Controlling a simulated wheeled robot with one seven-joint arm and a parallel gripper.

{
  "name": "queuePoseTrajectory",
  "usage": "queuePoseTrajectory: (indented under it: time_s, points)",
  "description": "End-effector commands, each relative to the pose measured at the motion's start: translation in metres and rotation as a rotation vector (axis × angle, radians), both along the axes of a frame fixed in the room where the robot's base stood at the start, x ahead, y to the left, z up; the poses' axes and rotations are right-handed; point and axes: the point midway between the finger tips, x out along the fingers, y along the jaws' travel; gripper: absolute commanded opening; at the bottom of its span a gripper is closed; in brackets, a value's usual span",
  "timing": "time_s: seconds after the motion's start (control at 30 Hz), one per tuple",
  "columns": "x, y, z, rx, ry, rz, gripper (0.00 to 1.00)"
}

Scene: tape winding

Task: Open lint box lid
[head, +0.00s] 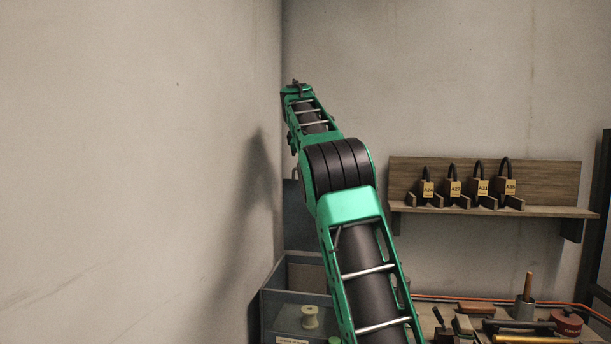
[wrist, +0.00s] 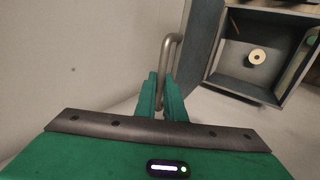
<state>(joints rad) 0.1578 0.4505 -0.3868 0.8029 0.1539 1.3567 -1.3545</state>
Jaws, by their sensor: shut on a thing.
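The lint box (head: 305,302) is a grey open-topped box at the bottom of the head view, against the left wall. Its lid (head: 298,215) is a grey panel standing steeply raised behind it, partly hidden by my arm. In the wrist view, the lid (wrist: 203,45) shows at a steep angle beside the open box (wrist: 273,94). A bent metal handle (wrist: 167,48) stands out from the lid. My gripper (wrist: 163,88) has its green fingers closed on this handle. My fingertips are not visible in the head view.
A pale spool (head: 310,317) lies inside the box. The left wall (head: 150,170) is close to my arm.

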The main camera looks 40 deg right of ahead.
Motion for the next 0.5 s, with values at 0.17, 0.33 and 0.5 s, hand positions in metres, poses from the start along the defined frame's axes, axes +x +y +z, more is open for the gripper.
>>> queuePoseTrajectory:
  time_s: [0.17, 0.33, 0.5]
  points:
    - [0.0085, 0.0012, -0.0091, 0.007, 0.016, 0.012, 0.0]
    - [0.009, 0.0008, -0.0098, 0.008, 0.018, 0.013, 0.0]
    - [0.0089, 0.0012, -0.0106, 0.009, 0.02, 0.013, 0.0]
